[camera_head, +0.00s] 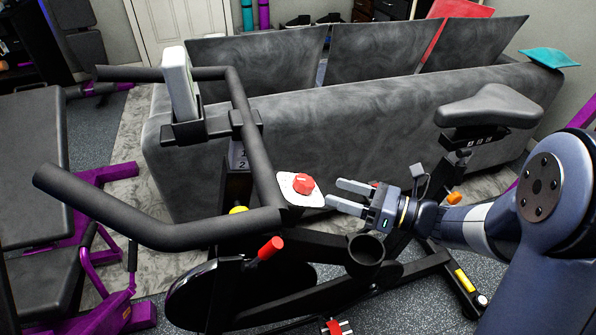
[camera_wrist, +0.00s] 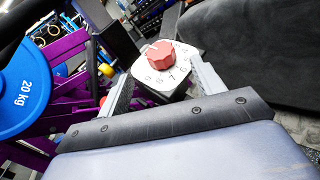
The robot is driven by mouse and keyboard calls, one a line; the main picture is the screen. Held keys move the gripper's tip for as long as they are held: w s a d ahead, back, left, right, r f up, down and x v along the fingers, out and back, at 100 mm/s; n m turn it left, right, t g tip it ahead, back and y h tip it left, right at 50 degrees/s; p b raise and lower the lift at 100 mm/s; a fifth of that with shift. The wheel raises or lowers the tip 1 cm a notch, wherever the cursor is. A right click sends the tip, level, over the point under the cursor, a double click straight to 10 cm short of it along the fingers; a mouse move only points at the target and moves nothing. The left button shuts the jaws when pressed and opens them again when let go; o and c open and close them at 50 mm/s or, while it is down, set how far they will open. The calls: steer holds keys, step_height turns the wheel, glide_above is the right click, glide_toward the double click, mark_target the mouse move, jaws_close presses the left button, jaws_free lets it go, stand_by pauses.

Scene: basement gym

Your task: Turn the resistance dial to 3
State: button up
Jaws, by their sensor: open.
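The resistance dial (camera_head: 303,184) is a red knob on a white plate (camera_head: 287,191), mounted on the black frame of an exercise bike below its handlebar. In the wrist view the red knob (camera_wrist: 160,54) sits on the white plate (camera_wrist: 182,64), which carries dark numerals; a 7 shows near the knob's lower side. I cannot tell which number the knob points to. My gripper (camera_head: 338,194) is open and empty, just right of the dial, with its fingers pointing left toward it. In the wrist view the fingers (camera_wrist: 162,88) stand either side of the plate's near part, and the knob shows beyond them.
The bike's handlebar (camera_head: 150,233) reaches left of the dial, and its saddle (camera_head: 488,105) stands to the right. A red lever (camera_head: 270,248) and a round black cup holder (camera_head: 366,251) lie below. A grey sofa (camera_head: 330,130) stands behind. A purple-framed bench (camera_head: 35,170) is at left.

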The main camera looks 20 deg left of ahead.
mark_target(298, 180)
steer(key=a, duration=1)
steer(key=shift+w+a+b, duration=0.15)
steer(key=shift+a+b, duration=0.05)
steer(key=shift+b, duration=0.1)
steer(key=shift+c, duration=0.2)
steer(key=c, duration=0.9)
steer(key=shift+c, duration=0.2)
steer(key=shift+f+m+t+b, duration=0.1)
steer(key=shift+m+t+b, duration=0.2)
steer(key=shift+t+b, duration=0.1)
